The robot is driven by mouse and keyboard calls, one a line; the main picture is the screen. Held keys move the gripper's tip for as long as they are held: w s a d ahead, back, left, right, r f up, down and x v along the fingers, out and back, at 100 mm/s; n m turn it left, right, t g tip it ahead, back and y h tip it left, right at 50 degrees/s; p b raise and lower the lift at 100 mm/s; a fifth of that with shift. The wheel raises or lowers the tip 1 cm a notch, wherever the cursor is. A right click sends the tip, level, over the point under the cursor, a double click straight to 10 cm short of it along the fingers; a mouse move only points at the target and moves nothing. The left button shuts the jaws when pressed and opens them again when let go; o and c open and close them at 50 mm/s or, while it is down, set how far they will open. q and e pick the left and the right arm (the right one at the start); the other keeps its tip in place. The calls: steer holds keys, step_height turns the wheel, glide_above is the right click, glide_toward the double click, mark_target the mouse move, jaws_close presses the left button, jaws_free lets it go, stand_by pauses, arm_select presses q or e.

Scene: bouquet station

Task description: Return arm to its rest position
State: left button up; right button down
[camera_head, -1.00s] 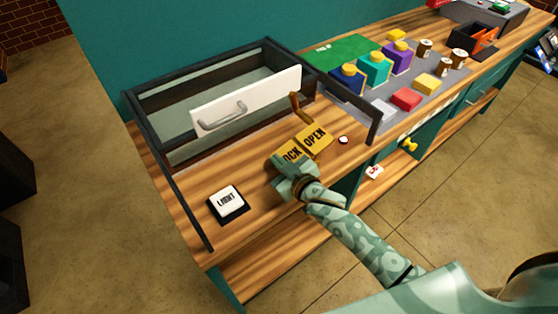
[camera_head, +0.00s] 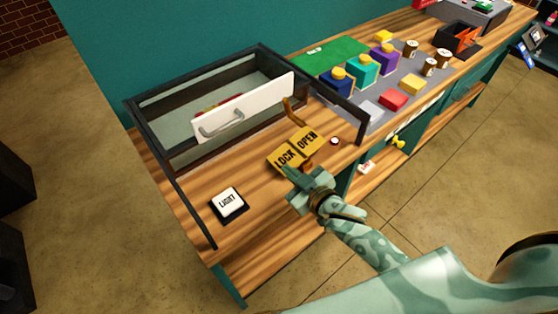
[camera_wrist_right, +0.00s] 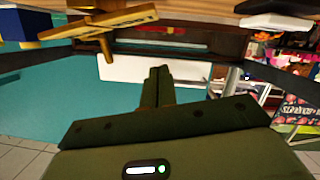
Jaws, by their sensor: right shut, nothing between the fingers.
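My right gripper (camera_head: 290,176) is shut and empty, just in front of the yellow LOCK and OPEN plates (camera_head: 297,148) at the counter's front edge. Its closed fingers also show in the right wrist view (camera_wrist_right: 157,85). A gap to the plates cannot be judged exactly. The black-framed case (camera_head: 205,100) stands behind, with a white panel (camera_head: 245,105) bearing a grey handle. A brown-orange lever (camera_head: 293,110) stands beside the panel's right end. My left gripper is not in view.
The LIGHT button (camera_head: 229,202) sits at the counter's front left. Blue, teal and purple yellow-topped containers (camera_head: 342,84), coloured blocks (camera_head: 394,99) and brown jars (camera_head: 430,67) stand on a grey mat to the right. Open floor (camera_head: 450,190) lies in front of the counter.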

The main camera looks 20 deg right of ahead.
steer(key=shift+v, duration=0.95)
steer(key=shift+a, duration=0.1)
